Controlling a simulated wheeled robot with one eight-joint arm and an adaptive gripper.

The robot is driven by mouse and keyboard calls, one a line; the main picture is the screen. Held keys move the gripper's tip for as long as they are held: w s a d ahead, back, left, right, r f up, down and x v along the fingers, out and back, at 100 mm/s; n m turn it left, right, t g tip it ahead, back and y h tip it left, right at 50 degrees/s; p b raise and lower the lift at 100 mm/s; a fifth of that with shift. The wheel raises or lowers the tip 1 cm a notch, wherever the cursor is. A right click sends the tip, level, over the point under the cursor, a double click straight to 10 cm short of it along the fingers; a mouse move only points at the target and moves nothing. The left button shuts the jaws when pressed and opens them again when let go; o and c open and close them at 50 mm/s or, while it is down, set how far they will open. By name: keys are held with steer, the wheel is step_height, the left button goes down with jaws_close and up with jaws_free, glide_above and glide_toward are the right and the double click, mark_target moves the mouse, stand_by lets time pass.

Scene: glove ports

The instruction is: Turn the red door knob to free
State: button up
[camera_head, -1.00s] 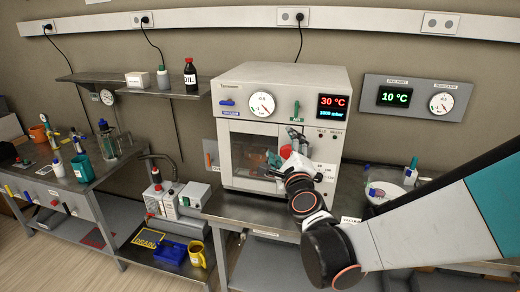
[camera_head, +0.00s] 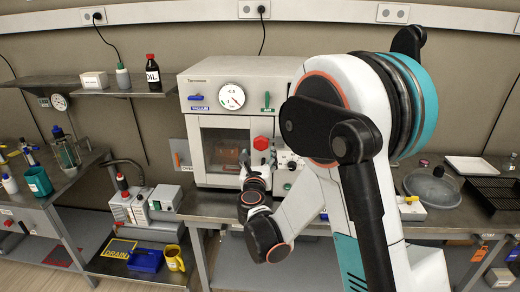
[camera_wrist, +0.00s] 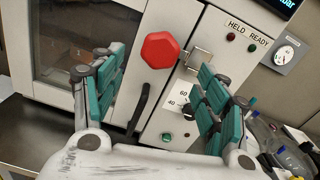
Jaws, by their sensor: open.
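The red door knob (camera_wrist: 160,50) is a hexagonal knob on the front of a white vacuum oven, right of its window door. It also shows in the head view (camera_head: 261,143), just above my wrist. My gripper (camera_wrist: 165,80) is open, its teal-padded fingers spread to the left and right below the knob in the wrist view. The knob lies ahead of the gap between the fingers, and nothing is held. A black door handle (camera_wrist: 139,108) sits below the knob. Whatever marks the knob's free position cannot be made out.
The oven (camera_head: 225,80) stands on a metal bench, with a blue lever (camera_head: 195,97), a gauge (camera_head: 231,96) and a green lever (camera_head: 267,101) above the door. A metal latch bracket (camera_wrist: 199,62) is right of the knob. My arm covers the oven's right side in the head view.

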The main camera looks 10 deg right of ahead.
mark_target(261, 145)
steer(key=b+x, duration=0.1)
steer(key=x, duration=0.6)
steer(key=shift+w+d, duration=0.1)
steer(key=shift+w, duration=0.15)
steer(key=c, duration=1.5)
steer(key=shift+c, duration=0.2)
